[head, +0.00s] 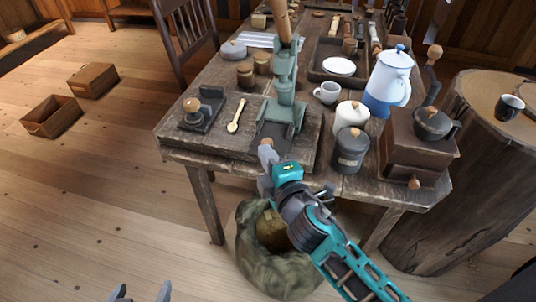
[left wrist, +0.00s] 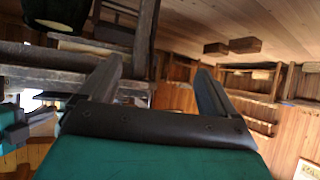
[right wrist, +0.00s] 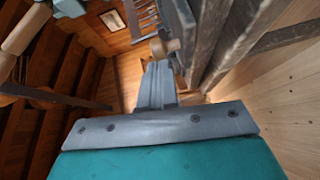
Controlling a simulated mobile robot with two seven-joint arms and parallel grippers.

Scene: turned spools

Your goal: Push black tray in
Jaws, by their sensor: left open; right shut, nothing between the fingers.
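The black tray (head: 271,136) lies at the foot of the green press (head: 285,90), its front end toward the table's near edge. A round wooden knob (head: 266,142) is at its front; a knob also shows in the right wrist view (right wrist: 166,46). My right gripper (head: 265,152) is shut and empty, its fingertips at or very near the knob; I cannot tell whether they touch. My left gripper (head: 142,291) is open and empty, low at the bottom edge of the head view, well away from the tray; its spread fingers show in the left wrist view (left wrist: 160,72).
A dark lidded canister (head: 350,152) and a wooden grinder (head: 415,150) stand right of the press. A sack (head: 262,265) stands on the floor below my right arm.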

